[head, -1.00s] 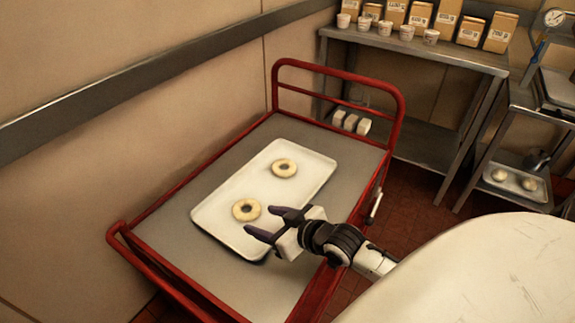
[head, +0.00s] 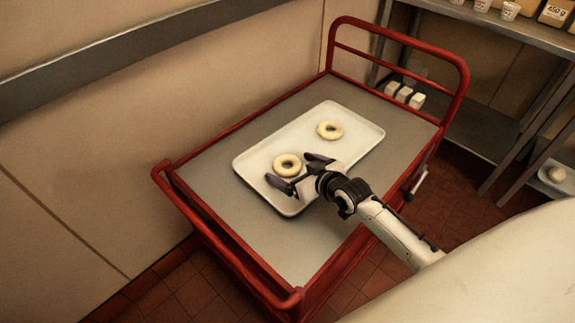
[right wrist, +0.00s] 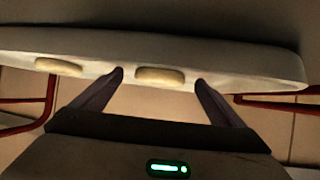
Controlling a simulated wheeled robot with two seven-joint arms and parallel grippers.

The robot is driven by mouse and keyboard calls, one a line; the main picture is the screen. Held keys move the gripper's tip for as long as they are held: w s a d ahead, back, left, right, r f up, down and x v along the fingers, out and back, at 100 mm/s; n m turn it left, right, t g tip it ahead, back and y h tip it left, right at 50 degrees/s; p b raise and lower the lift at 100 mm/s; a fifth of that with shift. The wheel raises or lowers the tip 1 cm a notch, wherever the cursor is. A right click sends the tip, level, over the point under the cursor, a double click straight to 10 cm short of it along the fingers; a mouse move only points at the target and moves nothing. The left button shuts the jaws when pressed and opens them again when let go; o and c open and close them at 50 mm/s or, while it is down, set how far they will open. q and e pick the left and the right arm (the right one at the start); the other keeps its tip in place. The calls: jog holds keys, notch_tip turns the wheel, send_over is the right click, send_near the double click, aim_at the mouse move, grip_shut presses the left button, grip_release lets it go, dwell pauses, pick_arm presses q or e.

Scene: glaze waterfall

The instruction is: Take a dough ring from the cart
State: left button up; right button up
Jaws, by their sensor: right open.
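Two pale dough rings lie flat on a white tray (head: 248,158) on the red cart. The nearer dough ring (head: 287,165) is beside my right gripper (head: 297,171); the farther dough ring (head: 330,130) lies toward the cart's handle end. My right gripper is open and empty, its dark fingers pointing at the nearer ring over the tray's near edge. In the right wrist view, one ring (right wrist: 160,76) shows edge-on between and beyond the fingertips. The other ring (right wrist: 58,67) is to the left. My left gripper is not in view.
The cart (head: 225,242) has a grey top and raised red rails at both ends. Small white blocks (head: 404,95) are beyond its far rail. A metal shelf (head: 500,35) with cups stands at the upper right. A wall runs behind the cart.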

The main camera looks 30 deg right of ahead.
jog(key=shift+c, duration=0.3)
jog(key=c, duration=1.1)
jog(key=shift+r, duration=0.1)
